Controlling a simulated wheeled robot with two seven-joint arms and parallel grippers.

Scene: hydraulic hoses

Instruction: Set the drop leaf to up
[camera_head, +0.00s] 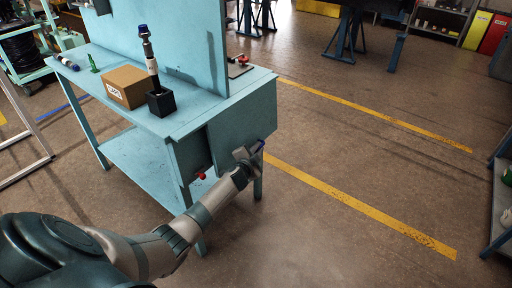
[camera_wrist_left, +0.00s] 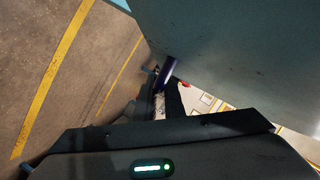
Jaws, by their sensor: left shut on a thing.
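The drop leaf (camera_head: 242,112) is a teal panel at the near right end of the workbench and hangs down from the top's edge. In the left wrist view its broad face (camera_wrist_left: 240,55) fills the upper right. A dark blue-purple handle (camera_wrist_left: 167,68) shows at the leaf's lower edge. My left gripper (camera_head: 250,154) is at that lower edge, shut on the handle; its fingers (camera_wrist_left: 167,100) are partly hidden by the dark gripper body. My right gripper is not in view.
The workbench top (camera_head: 185,118) holds a cardboard box (camera_head: 127,87) and a black holder (camera_head: 161,102) with an upright hose. A red knob (camera_head: 201,176) shows below the bench end. Floor with yellow lines (camera_head: 350,205) is clear to the right.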

